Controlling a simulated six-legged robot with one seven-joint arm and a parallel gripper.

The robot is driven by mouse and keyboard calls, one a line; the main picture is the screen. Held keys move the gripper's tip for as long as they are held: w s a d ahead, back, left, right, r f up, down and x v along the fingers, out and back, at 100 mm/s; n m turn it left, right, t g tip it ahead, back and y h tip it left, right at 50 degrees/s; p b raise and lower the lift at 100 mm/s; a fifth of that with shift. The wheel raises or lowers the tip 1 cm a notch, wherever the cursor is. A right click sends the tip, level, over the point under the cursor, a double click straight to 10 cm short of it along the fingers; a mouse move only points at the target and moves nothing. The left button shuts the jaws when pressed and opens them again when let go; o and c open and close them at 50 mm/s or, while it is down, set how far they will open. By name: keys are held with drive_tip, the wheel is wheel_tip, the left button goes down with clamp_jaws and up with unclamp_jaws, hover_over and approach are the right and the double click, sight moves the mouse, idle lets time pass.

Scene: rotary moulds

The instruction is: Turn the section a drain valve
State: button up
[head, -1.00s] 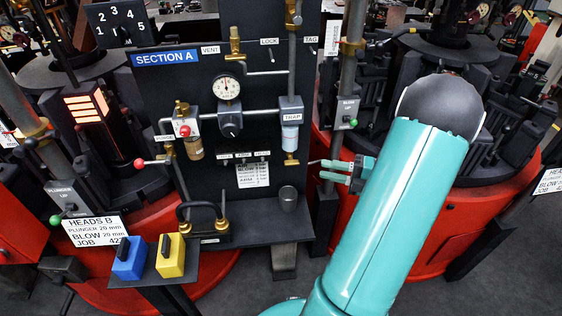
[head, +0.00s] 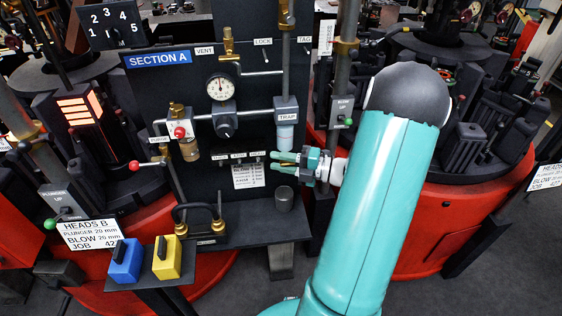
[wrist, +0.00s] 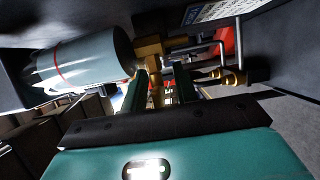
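The section A drain valve is a brass fitting (wrist: 149,48) under the bowl (wrist: 85,60) of the trap. In the wrist view its narrow brass handle hangs down between my two green fingers. In the head view my gripper (head: 275,161) is just below the trap (head: 287,115), reaching in from the right, and mostly hides the valve. The fingers stand apart on either side of the handle, with a small gap visible in the wrist view. My gripper is open around it; contact cannot be made out.
The dark panel (head: 255,75) carries a gauge (head: 221,87), a regulator (head: 226,124) and pipes. A small label sheet (head: 248,176) is left of my gripper. A vertical pipe (head: 347,60) rises at the right.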

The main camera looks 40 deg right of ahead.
drive_tip(key=shift+c, duration=0.4)
clamp_jaws()
drive_tip(key=shift+f+n+g+h, duration=0.1)
drive_tip(key=shift+n+g+h, duration=0.6)
drive_tip(key=shift+g, duration=0.4)
drive_tip(key=g+h, duration=0.2)
drive_tip(key=shift+d+f+n+h, duration=0.1)
drive_tip(key=shift+f+n+h, duration=0.1)
drive_tip(key=shift+n+h, duration=0.1)
drive_tip(key=g+h, duration=0.1)
drive_tip(key=n+g+h, duration=0.1)
drive_tip(key=g+h, duration=0.1)
drive_tip(key=shift+s+d+f+g+h, duration=0.25)
drive_tip(key=shift+f+g+h, duration=0.05)
drive_tip(key=shift+f+h, duration=0.1)
